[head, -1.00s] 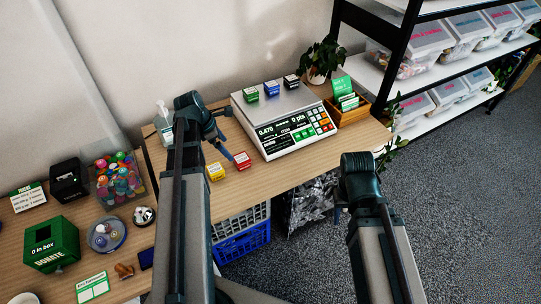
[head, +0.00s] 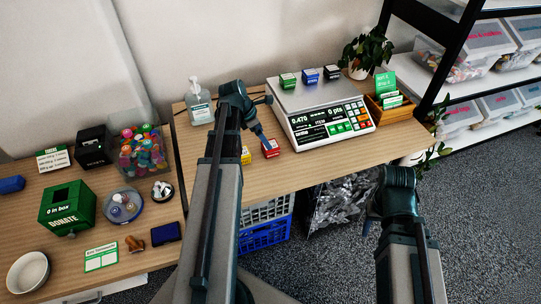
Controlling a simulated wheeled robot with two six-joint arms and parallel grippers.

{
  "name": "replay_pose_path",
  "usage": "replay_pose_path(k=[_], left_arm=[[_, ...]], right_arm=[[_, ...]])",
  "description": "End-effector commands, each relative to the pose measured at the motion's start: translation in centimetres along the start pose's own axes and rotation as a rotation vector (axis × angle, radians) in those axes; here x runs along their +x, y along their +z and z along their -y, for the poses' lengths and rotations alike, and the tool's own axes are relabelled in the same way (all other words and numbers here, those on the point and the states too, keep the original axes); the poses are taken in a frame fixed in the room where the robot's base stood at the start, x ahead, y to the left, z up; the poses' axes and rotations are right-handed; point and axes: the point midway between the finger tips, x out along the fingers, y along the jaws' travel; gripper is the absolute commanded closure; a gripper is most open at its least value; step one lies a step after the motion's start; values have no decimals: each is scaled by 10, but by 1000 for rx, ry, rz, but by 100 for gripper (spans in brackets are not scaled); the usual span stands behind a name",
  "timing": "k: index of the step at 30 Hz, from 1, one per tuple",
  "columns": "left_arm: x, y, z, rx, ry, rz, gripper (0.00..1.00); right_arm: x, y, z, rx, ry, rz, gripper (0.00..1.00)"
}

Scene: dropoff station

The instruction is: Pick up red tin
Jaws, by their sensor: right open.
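The red tin (head: 271,150) is a small box-like tin with a white label, on the wooden table in front of the scale. A yellow tin (head: 246,156) sits just left of it, partly hidden by my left arm. My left gripper (head: 264,138) is at the end of the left arm, close to the red tin; its tip appears just above and left of it. Its jaws are too small and dark to read, and contact cannot be told. My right gripper (head: 368,224) is open, beyond the table's front edge, low and well right of the tin, mostly hidden behind its arm.
A scale (head: 318,120) bears green (head: 288,81), blue (head: 310,75) and black (head: 331,72) tins. A sanitizer bottle (head: 199,103) stands left, a wooden card box (head: 392,107) right. The left table holds a green donation box (head: 68,208).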

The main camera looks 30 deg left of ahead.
Motion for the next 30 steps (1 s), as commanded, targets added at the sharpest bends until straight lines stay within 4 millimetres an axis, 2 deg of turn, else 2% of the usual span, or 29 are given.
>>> replay_pose_path(k=[1, 3, 9, 14, 24, 30], left_arm=[[12, -2, 0, 1, 0, 0, 0], [16, -1, 0, 1, 0, 0, 0], [16, 0, 0, 0, 0, 0, 0], [24, -2, 1, 0, 0, 0, 0], [65, -6, 5, 2, -1, -1, 0], [68, -4, 5, 0, 0, -1, 0]], right_arm=[[12, -1, 1, 0, 0, 0, 50], [15, -1, 2, 0, 0, 0, 50], [15, -1, 1, 0, 0, 0, 50], [23, -1, 2, 0, 0, 0, 50], [62, -4, 6, -1, 0, 0, 50], [64, -4, 6, -1, 0, 0, 50]])
